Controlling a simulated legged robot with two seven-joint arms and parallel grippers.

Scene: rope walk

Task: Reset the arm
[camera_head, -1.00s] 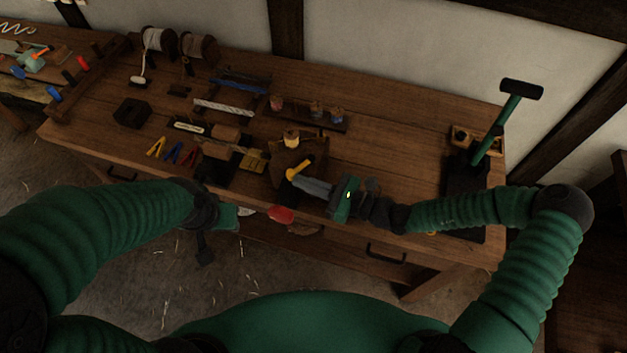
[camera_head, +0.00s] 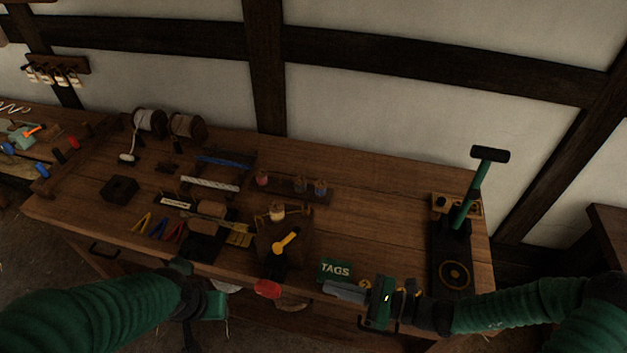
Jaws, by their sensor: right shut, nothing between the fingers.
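My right gripper (camera_head: 345,291) comes in from the right on its green ribbed arm (camera_head: 520,305). Its grey fingers are shut and empty, pointing left at the front edge of the bench, just below the green TAGS sign (camera_head: 335,270). My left gripper (camera_head: 210,305) is at the end of the green arm from the left, low in front of the bench. Its fingers do not show clearly.
The wooden bench (camera_head: 385,215) holds spools (camera_head: 150,122), a block with a yellow lever (camera_head: 286,240), coloured clips (camera_head: 160,228) and a green-handled press (camera_head: 470,195). A red item (camera_head: 267,288) sits at the front edge.

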